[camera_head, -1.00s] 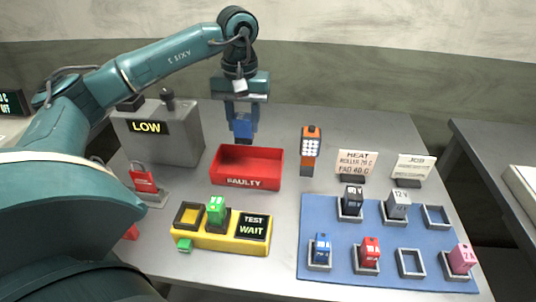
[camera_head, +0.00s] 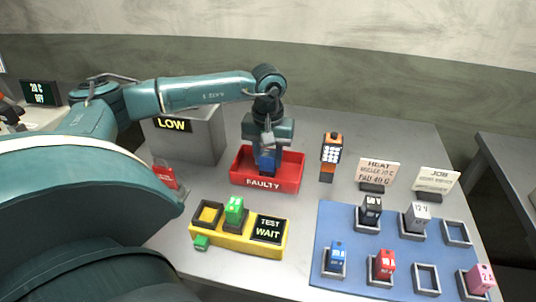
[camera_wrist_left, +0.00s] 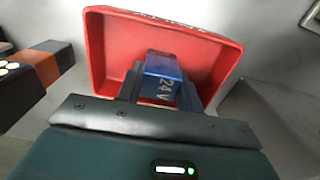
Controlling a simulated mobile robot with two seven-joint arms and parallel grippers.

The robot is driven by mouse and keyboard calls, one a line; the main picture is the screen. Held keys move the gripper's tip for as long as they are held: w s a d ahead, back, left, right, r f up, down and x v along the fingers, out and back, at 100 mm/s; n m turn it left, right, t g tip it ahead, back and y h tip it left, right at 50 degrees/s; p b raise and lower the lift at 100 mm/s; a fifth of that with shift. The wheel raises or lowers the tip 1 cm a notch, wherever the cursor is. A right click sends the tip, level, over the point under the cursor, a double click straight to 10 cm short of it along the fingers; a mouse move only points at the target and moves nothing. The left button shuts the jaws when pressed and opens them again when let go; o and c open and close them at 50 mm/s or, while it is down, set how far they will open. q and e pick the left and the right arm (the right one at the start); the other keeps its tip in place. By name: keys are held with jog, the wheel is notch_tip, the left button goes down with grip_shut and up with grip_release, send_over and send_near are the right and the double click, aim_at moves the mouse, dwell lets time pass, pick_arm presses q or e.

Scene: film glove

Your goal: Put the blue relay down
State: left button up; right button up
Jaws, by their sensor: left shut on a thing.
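The blue relay (camera_head: 266,162) is between the fingers of my left gripper (camera_head: 266,158), low inside the red FAULTY bin (camera_head: 297,172). In the left wrist view the relay (camera_wrist_left: 162,78) shows a "24 V" mark, with the bin (camera_wrist_left: 105,40) around it. The left gripper (camera_wrist_left: 160,85) is shut on the relay. I cannot tell whether the relay touches the bin floor. Another blue relay (camera_head: 336,256) sits in a socket on the blue mat (camera_head: 340,222). My right gripper is not in view.
A yellow tester (camera_head: 216,236) with a green relay (camera_head: 234,208) stands in front of the bin. The mat holds several relays and empty sockets. An orange meter (camera_head: 331,152) stands right of the bin, and a grey LOW box (camera_head: 205,140) stands left.

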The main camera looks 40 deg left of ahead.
aim_at(268, 153)
pick_arm(q)
jog(key=shift+f, duration=0.15)
jog(key=o, duration=1)
notch_tip(268, 153, up, 12)
jog(key=shift+r+b, duration=0.25)
jog(key=shift+b, duration=0.35)
